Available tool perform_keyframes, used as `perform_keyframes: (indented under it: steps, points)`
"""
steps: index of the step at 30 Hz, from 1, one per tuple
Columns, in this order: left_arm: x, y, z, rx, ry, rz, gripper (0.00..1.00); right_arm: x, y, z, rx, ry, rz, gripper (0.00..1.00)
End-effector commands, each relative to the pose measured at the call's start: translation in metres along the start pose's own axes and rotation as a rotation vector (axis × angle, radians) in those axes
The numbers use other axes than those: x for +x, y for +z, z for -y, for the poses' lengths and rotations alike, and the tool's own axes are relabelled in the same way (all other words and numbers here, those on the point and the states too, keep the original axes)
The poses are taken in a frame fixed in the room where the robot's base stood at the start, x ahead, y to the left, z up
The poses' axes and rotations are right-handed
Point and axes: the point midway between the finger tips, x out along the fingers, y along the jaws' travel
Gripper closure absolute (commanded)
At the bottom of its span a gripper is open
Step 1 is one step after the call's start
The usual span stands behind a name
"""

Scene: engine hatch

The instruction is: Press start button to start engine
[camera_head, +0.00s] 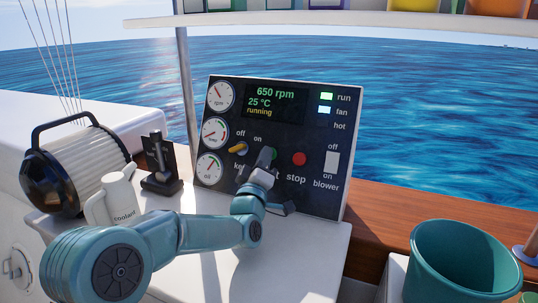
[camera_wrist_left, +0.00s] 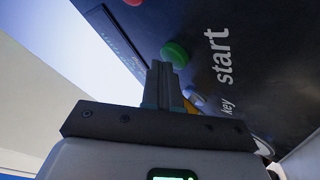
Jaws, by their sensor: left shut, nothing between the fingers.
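The black engine panel (camera_head: 318,125) stands upright on the white hatch top. Its display (camera_head: 274,102) reads "650 rpm", "25 °C" and "running". My left gripper (camera_head: 265,158) is shut and empty, with its fingertips in front of the start button area. In the head view the gripper hides most of the green start button and its label. In the left wrist view the green start button (camera_wrist_left: 176,53) shows right at the tips of my left gripper (camera_wrist_left: 163,66); I cannot tell whether they touch. The yellow key (camera_head: 238,148) lies left of the gripper. My right gripper is not in view.
The red stop button (camera_head: 299,158) and white blower switch (camera_head: 332,162) are right of the gripper. The run light (camera_head: 325,96) and fan light (camera_head: 325,110) are lit. A lever (camera_head: 160,165), coolant jug (camera_head: 117,199) and teal bucket (camera_head: 462,262) stand nearby.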

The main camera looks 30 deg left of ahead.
Motion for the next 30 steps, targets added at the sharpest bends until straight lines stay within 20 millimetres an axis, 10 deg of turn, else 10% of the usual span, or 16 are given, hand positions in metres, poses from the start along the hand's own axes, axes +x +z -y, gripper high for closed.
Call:
perform_keyframes:
  steps: [30]
  points:
    - [-0.0051,-0.0022,-0.0024,0.0,0.0,0.0,1.0,0.0093,-0.0002,-0.0033,0.0,0.0,0.0,0.57]
